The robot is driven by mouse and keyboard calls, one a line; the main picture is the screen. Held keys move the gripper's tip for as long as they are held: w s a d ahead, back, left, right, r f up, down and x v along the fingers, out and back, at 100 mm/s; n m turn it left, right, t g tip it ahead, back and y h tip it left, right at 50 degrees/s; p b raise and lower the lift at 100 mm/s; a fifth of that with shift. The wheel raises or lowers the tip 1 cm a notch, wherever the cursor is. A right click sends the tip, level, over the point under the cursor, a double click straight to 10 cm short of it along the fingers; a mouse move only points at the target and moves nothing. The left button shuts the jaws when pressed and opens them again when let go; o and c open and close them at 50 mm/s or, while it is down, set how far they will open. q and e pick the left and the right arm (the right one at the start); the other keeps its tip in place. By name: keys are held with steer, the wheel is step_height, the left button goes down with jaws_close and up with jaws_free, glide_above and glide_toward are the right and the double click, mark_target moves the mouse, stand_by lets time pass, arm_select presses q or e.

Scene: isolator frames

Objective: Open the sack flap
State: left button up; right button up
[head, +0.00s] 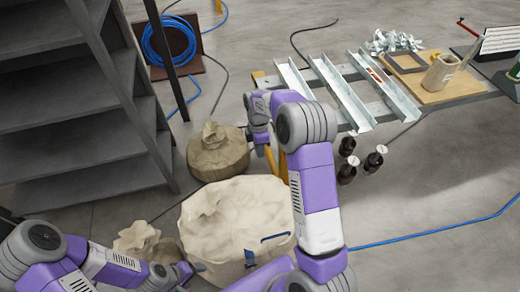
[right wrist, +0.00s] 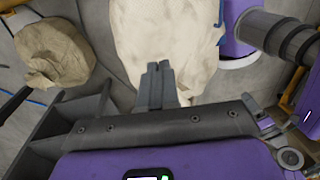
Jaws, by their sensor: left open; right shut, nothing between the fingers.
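A large cream sack (head: 240,215) stands on the floor at the bottom middle of the head view, its top covered by crumpled cloth. A blue strap (head: 274,237) shows on its front side. My left gripper (head: 184,269) is open, low at the sack's left side; I cannot tell whether it touches. My right gripper (right wrist: 160,82) is shut and empty. In the right wrist view its fingertips overlap the near edge of the cream cloth (right wrist: 165,35); contact is unclear. In the head view my right arm arches over the sack's right side, and its fingers are not clearly visible.
A tied brown sack (head: 218,155) stands behind the big sack. A smaller sack (head: 138,238) is at left. Grey shelves (head: 75,120) fill the left. Dark bottles (head: 347,160) and a bench with metal channels (head: 340,90) are at right. Floor at lower right is clear except a blue cable.

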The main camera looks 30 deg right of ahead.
steer(key=o, duration=0.6)
steer(key=r, duration=0.2)
steer(key=r+p, duration=0.1)
steer(key=r, duration=0.2)
steer(key=w+r, duration=0.1)
steer(key=r, duration=0.1)
steer(key=shift+d+r, duration=0.15)
steer(key=shift+r, duration=0.1)
